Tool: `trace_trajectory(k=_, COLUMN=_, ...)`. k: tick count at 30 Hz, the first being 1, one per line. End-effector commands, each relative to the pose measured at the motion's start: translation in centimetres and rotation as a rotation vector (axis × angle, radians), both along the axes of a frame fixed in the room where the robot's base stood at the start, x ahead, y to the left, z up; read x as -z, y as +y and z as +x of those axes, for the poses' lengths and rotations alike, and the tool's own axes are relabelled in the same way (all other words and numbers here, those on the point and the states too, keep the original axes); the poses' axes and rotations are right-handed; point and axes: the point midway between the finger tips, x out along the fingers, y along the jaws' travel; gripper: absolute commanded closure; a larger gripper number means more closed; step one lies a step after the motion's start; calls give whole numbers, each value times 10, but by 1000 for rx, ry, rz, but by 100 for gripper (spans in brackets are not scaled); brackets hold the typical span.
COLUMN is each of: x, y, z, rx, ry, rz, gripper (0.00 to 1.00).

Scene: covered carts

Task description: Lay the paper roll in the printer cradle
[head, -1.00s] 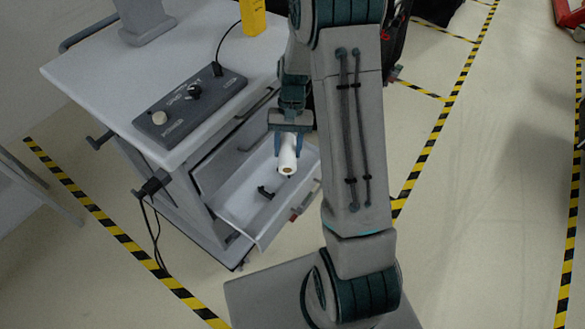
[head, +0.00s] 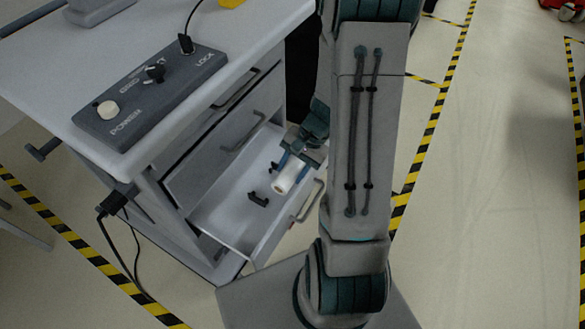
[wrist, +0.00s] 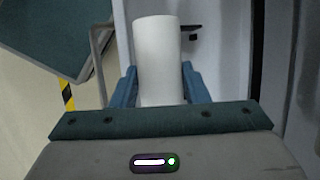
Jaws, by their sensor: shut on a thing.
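The white paper roll (head: 284,184) is held between the blue fingers of my gripper (head: 292,164), over the right part of an open drawer (head: 232,189) in the cart. In the wrist view the roll (wrist: 158,60) stands out beyond the shut fingers (wrist: 160,88). Dark cradle brackets show on the drawer floor: one (head: 258,200) is in plain view left of the roll, and another (head: 274,168) is partly hidden near the gripper. The roll is apart from the nearer bracket. I cannot tell its exact height above the floor.
The cart top (head: 130,30) carries a grey control panel (head: 150,90) with a knob, a button and a plugged cable. A drawer front with a handle (head: 308,202) lies close to the gripper. Striped floor tape (head: 425,150) runs at the right.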

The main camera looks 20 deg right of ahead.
Motion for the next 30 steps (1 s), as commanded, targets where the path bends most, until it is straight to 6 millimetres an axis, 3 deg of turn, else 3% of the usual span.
trace_trajectory(k=30, x=42, y=41, z=54, rx=-6, ry=0, rz=0, gripper=85)
